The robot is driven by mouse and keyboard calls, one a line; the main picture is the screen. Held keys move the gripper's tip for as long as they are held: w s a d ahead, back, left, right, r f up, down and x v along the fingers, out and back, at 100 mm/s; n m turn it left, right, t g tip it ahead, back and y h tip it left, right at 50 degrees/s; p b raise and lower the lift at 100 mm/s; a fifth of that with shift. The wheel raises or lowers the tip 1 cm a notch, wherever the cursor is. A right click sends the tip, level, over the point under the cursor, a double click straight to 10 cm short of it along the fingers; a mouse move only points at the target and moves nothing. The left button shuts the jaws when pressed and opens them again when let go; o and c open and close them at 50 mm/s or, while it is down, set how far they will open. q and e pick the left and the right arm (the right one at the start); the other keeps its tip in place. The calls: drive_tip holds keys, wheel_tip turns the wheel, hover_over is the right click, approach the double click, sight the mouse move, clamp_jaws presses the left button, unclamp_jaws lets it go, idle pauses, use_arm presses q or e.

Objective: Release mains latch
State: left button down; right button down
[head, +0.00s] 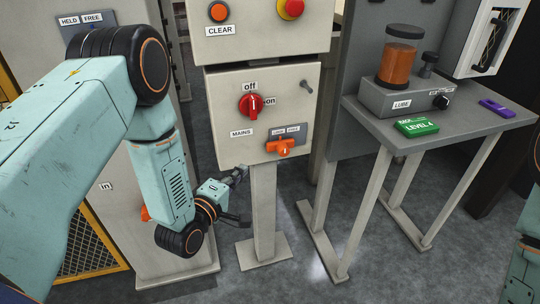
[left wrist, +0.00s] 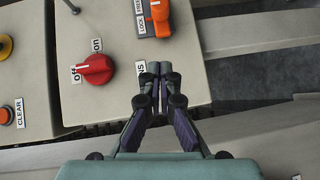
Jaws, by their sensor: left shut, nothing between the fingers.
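The mains box (head: 230,150) is a pale cabinet on a post. Its orange latch (head: 280,146) sits on a grey plate at the lower right, under small labels, one reading FREE. The latch also shows at the top of the left wrist view (left wrist: 153,22); which label it is set to I cannot tell. The red mains knob (head: 251,105) has its white mark toward "off". My left gripper (head: 240,173) is below the latch and apart from it. Its fingertips are together and empty in the left wrist view (left wrist: 158,72). My right gripper is out of view.
A panel with a CLEAR button (head: 218,12) is above the mains box. At right, a grey table (head: 470,122) bears a LUBE unit (head: 400,98), a green LEVEL 4 block (head: 416,127) and a purple block (head: 497,108). A HELD/FREE panel (head: 85,22) is behind my left arm.

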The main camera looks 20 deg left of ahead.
sight(288, 150)
use_arm(q)
drive_tip(key=w+d+b, duration=0.1)
drive_tip(key=w, duration=0.2)
drive_tip(key=w+d+f+b, duration=0.1)
drive_tip(key=w, duration=0.3)
drive_tip(key=w+d+b, duration=0.1)
drive_tip(key=w, duration=0.2)
drive_tip(key=shift+w+d+f, duration=0.25)
drive_tip(key=shift+d+f, duration=0.1)
drive_tip(key=shift+d, duration=0.05)
drive_tip(key=shift+w+d, duration=0.3)
drive_tip(key=shift+d, duration=0.15)
drive_tip(key=w+d, duration=0.1)
drive_tip(key=d, duration=0.1)
drive_tip(key=w+d+b, duration=0.1)
drive_tip(key=d, duration=0.1)
drive_tip(key=shift+w, duration=0.3)
drive_tip(key=shift+r, duration=0.1)
